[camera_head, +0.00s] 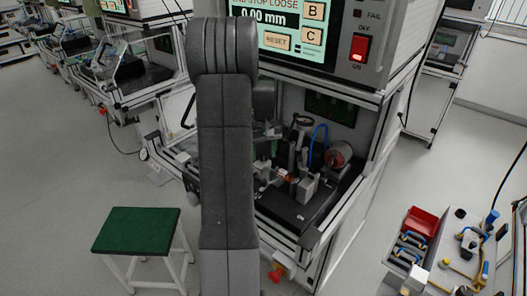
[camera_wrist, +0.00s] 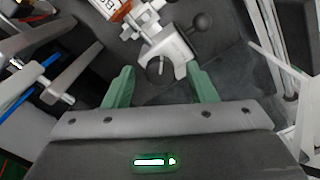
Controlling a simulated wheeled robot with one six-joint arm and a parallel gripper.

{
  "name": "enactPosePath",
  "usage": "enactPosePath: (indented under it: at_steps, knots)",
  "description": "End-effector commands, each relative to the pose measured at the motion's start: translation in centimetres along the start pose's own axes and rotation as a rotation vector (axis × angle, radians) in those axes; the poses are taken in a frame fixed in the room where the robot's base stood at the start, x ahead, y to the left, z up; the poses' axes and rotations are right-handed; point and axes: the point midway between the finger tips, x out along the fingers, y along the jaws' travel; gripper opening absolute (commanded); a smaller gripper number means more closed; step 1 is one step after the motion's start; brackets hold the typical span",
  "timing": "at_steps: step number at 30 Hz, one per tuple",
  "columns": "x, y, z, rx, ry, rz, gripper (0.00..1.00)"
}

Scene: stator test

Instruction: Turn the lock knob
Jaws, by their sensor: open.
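In the wrist view a silver metal fixture (camera_wrist: 165,52) stands just beyond my gripper (camera_wrist: 161,84). I cannot tell for certain which of these is the lock knob. My gripper's two green fingers are spread wide and empty, one on each side of the fixture's near end, with visible gaps. In the head view my arm covers part of the test station (camera_head: 300,215), and my gripper cannot be made out clearly there.
An orange-and-white part (camera_wrist: 107,7) sits behind the fixture. Grey bars (camera_wrist: 45,80) lie at the left of the wrist view. The head view shows a control panel (camera_head: 290,22) above, a green-topped stool (camera_head: 138,230) at left, and a table with a red bin (camera_head: 422,220) at right.

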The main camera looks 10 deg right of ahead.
Motion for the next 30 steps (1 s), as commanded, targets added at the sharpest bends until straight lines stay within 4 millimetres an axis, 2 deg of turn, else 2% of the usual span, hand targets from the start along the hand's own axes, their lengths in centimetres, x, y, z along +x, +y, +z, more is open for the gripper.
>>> enactPosePath:
  at_steps: [2, 6, 9, 20, 30]
  knots:
    - [-0.01, 0.0, 0.0, 0.0, 0.0, 0.0, 0.49]
    - [-0.03, 0.0, -0.01, 0.0, 0.0, 0.0, 0.22]
    - [-0.04, 0.0, -0.01, 0.0, 0.0, 0.0, 0.07]
    - [-0.05, 0.01, -0.01, 0.059, 0.0, 0.0, 0.07]
    - [-0.06, 0.02, -0.02, 0.307, 0.0, 0.0, 0.07]
